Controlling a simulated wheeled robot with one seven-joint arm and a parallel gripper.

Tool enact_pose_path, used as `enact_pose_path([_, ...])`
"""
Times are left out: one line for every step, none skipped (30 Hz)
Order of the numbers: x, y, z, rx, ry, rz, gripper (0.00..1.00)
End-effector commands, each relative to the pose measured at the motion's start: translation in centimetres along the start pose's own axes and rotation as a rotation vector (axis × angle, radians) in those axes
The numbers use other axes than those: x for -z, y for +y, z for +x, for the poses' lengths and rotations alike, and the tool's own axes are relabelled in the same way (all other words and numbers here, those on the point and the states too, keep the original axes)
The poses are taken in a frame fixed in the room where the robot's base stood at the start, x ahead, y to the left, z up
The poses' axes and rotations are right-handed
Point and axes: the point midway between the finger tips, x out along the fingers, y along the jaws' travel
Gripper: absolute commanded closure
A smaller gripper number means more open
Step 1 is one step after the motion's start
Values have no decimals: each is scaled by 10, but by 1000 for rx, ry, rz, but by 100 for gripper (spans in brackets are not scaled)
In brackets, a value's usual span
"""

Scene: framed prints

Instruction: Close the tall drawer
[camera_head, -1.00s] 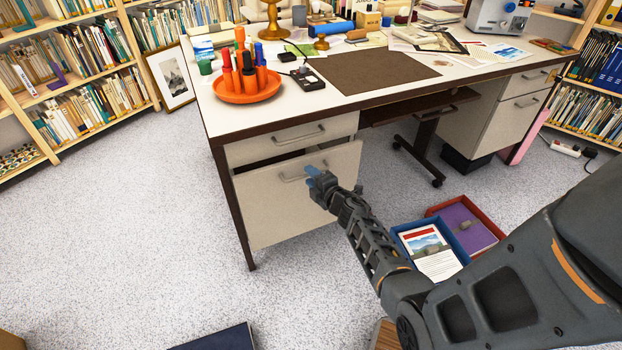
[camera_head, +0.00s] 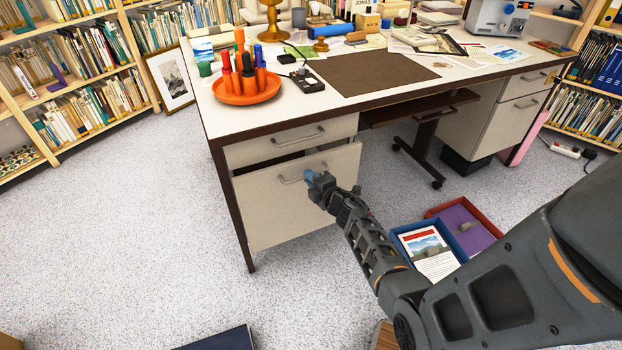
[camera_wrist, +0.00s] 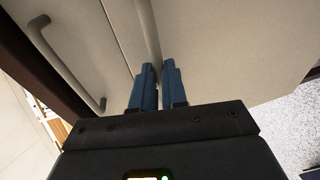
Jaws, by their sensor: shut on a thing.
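The tall drawer (camera_head: 270,215) is the lower beige front in the desk's left pedestal. It stands slightly out, with a dark gap along its top edge. Its bar handle (camera_head: 293,180) runs across the upper part of the front. My gripper (camera_head: 313,178) is at the handle's right part, with its blue fingers close together. In the wrist view, the handle (camera_wrist: 146,30) runs down between the fingertips, and my gripper (camera_wrist: 157,72) is shut on it. The fingers hide part of the handle.
A shallower drawer (camera_head: 290,143) above looks closed. A blue tray (camera_head: 425,240) and a red tray (camera_head: 490,215) lie on the floor right of the pedestal. A dark blue flat object (camera_head: 222,340) lies in front. The floor left of the desk is clear.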

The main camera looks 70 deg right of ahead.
Motion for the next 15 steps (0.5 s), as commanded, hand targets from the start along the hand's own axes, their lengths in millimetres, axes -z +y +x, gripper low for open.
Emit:
enact_pose_path([0, -1, 0, 1, 0, 0, 100])
enact_pose_path([0, -1, 0, 1, 0, 0, 100])
enact_pose_path([0, -1, 0, 1, 0, 0, 100])
enact_pose_path([0, -1, 0, 1, 0, 0, 100])
enact_pose_path([0, -1, 0, 1, 0, 0, 100])
enact_pose_path([0, -1, 0, 1, 0, 0, 100])
enact_pose_path([0, -1, 0, 1, 0, 0, 100])
enact_pose_path([0, -1, 0, 1, 0, 0, 100])
enact_pose_path([0, 0, 2, 0, 0, 0, 100])
enact_pose_path([0, 0, 5, 0, 0, 0, 100])
enact_pose_path([-1, 1, 8, -1, -1, 1, 100])
enact_pose_path([-2, 1, 13, 0, -1, 2, 100])
enact_pose_path([-2, 2, 18, -1, -1, 2, 100])
enact_pose_path([-2, 3, 22, -1, -1, 2, 100])
enact_pose_path([-3, 4, 27, 0, -1, 2, 100])
